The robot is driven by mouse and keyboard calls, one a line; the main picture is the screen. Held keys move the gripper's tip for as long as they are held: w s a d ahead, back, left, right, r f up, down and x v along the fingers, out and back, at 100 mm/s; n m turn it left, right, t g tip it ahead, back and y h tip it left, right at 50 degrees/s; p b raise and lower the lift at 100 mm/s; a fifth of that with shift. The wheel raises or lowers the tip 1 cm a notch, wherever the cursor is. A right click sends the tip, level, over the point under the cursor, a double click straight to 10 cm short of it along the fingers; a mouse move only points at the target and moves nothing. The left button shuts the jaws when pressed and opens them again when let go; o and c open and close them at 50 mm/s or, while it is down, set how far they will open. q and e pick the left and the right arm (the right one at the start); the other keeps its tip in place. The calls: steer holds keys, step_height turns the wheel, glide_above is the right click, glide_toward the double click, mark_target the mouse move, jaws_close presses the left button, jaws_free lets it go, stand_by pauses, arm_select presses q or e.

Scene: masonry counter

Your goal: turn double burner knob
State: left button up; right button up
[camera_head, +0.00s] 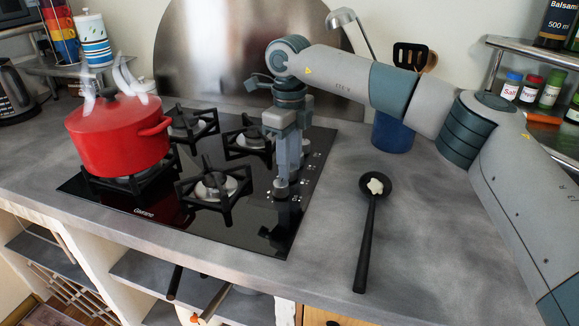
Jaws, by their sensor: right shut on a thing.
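The black glass hob (150,208) is set in the grey counter, with several burners. A column of knobs and white marks runs along its right side. My right gripper (283,182) points straight down over that column. Its fingers are shut on a small silver burner knob (281,190) near the front of the column. The fingers hide much of the knob, and I cannot tell its angle. The front right burner (215,186) is just left of my gripper and has no pot on it. My left gripper is not in view.
A steaming red pot (118,135) stands on the front left burner. A black spoon (367,235) lies on the counter right of the hob. A blue utensil pot (392,133) stands behind it, near my right arm. Spice jars (530,90) line a shelf at right.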

steer(key=m+b, duration=0.1)
steer(key=m, duration=0.1)
steer(key=shift+m, duration=0.4)
arm_select(q)
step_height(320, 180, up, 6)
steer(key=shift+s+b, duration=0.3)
steer(key=shift+b, duration=0.1)
arm_select(e)
steer(key=shift+m, duration=1.8)
steer(key=o, duration=1.1)
steer(key=shift+c, duration=0.2)
steer(key=shift+r, duration=0.15)
